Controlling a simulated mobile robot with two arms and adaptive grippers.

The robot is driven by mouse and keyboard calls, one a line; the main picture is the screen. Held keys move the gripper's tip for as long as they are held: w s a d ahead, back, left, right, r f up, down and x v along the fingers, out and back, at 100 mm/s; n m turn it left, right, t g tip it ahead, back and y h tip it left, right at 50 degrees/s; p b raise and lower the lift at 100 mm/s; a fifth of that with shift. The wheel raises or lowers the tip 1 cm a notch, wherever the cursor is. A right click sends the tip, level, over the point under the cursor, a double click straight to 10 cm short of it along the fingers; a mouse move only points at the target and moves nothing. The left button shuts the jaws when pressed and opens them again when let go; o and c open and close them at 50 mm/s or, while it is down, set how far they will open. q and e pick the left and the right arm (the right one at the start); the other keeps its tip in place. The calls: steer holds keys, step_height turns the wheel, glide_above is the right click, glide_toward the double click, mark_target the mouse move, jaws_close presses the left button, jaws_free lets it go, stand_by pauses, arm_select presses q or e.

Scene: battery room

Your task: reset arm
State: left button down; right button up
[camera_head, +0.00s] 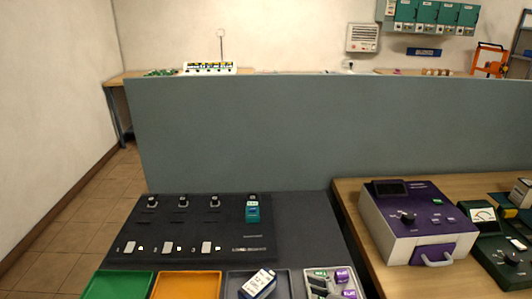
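Neither of my grippers nor any part of my arms shows in the head view. In front of me a black panel (160,240) lies on a dark mat (310,225). It carries a row of small knobs along its back edge and numbered white switches along its front. A teal block (252,211) sits at its right end.
Along the front are a green tray (117,285), an orange tray (187,286), a dark tray holding a white-and-blue block (258,284), and a tray of purple-and-green pieces (335,284). A purple-topped device (420,215) stands right. A grey partition (300,130) rises behind.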

steer(key=s+d+f+m+g+h, duration=0.3)
steer(key=s+d+f+m+h, duration=0.25)
steer(key=s, duration=0.45)
steer(key=s+d+f+m+g+h, duration=0.2)
steer(key=s+d+f+g+h, duration=0.15)
steer(key=s+d+f, duration=0.45)
step_height(320, 180, down, 25)
steer(key=s+a, duration=0.1)
steer(key=s, duration=0.1)
steer(key=s+d+f+n+g, duration=0.1)
steer(key=s+d+f+g, duration=0.1)
steer(key=s+f, duration=1.5)
steer(key=shift+d, duration=0.45)
steer(key=shift+f, duration=0.1)
